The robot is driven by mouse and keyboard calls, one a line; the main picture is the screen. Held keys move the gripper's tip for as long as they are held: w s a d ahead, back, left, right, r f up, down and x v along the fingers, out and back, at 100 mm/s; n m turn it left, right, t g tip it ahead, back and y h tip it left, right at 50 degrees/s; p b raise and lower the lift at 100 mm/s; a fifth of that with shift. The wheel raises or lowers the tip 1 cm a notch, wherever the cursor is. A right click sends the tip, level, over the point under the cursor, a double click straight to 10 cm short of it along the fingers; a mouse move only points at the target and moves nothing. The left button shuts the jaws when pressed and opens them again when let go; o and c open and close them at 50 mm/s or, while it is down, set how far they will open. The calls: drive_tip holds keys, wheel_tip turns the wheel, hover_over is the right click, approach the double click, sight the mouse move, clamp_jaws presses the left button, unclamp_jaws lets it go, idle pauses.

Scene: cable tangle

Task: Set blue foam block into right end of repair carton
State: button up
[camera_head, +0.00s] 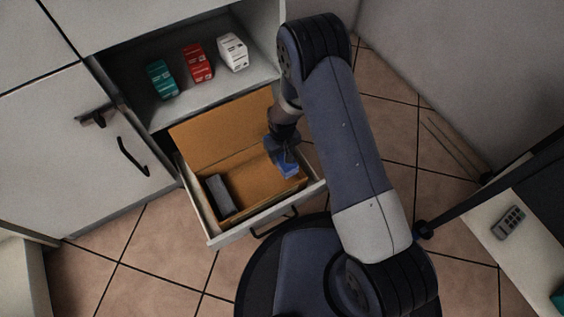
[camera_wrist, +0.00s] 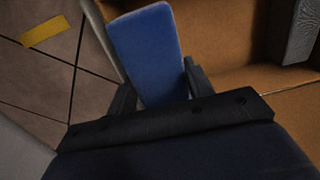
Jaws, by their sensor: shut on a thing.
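The blue foam block (camera_head: 289,170) is held at the right end of the open brown repair carton (camera_head: 240,176), which sits in a pulled-out drawer. My gripper (camera_head: 284,153) is shut on the block. In the wrist view the block (camera_wrist: 148,50) stands between the two fingers of my gripper (camera_wrist: 158,92). The carton's brown floor and wall (camera_wrist: 228,75) show beside it. A grey block (camera_head: 219,195) lies at the carton's left end. I cannot tell whether the blue block touches the carton floor.
The white drawer (camera_head: 237,236) has a dark handle at its front. Teal (camera_head: 161,79), red (camera_head: 197,63) and white (camera_head: 233,51) boxes stand on the shelf above. A remote (camera_head: 508,222) lies on a white surface at right. The carton's middle is clear.

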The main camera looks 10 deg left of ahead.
drive_tip(key=shift+f+b, duration=0.7)
drive_tip(key=shift+f, duration=1.2)
drive_tip(key=shift+f+b, duration=0.55)
drive_tip(key=shift+f, duration=0.05)
drive_tip(key=o, duration=0.7)
drive_tip(key=shift+c, duration=0.2)
wheel_tip(320, 180, up, 13)
drive_tip(key=p, duration=0.6)
drive_tip(key=shift+r, duration=0.1)
